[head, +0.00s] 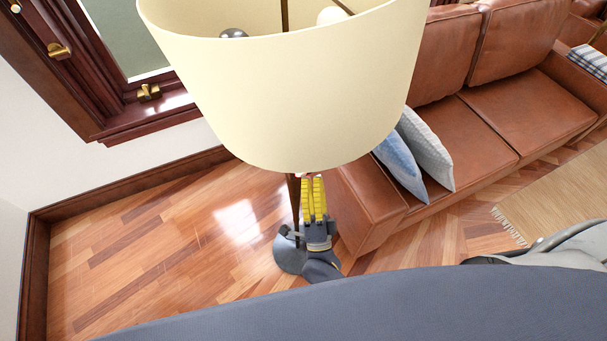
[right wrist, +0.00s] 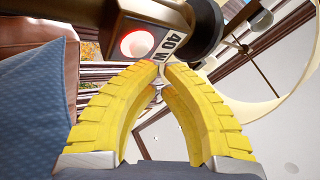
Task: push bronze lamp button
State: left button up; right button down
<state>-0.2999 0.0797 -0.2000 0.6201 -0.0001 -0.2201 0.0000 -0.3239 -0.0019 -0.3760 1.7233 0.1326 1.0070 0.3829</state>
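The lamp's large cream shade (head: 280,85) fills the top middle of the head view, with its thin pole (head: 294,200) below. In the right wrist view, a bronze box (right wrist: 165,35) under the shade carries a round pale button (right wrist: 135,44) with a red glowing rim and a "40 W" label. My right gripper (head: 313,180) has yellow fingers, pointing up beside the pole under the shade. In the right wrist view its fingertips (right wrist: 161,66) are together and empty, close to the box's lower edge; I cannot tell whether they touch it. My left gripper is not in view.
A brown leather sofa (head: 450,130) with blue and grey cushions (head: 400,165) stands right of the lamp, close to my right arm. A wood-framed window (head: 120,90) is at left. The wooden floor (head: 160,245) at left is clear. A fringed rug (head: 560,195) lies at right.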

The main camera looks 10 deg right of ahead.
jog(key=s+d, duration=0.1)
jog(key=s, duration=0.5)
dwell(0.6)
jog(key=shift+w, duration=0.1)
dwell(1.3)
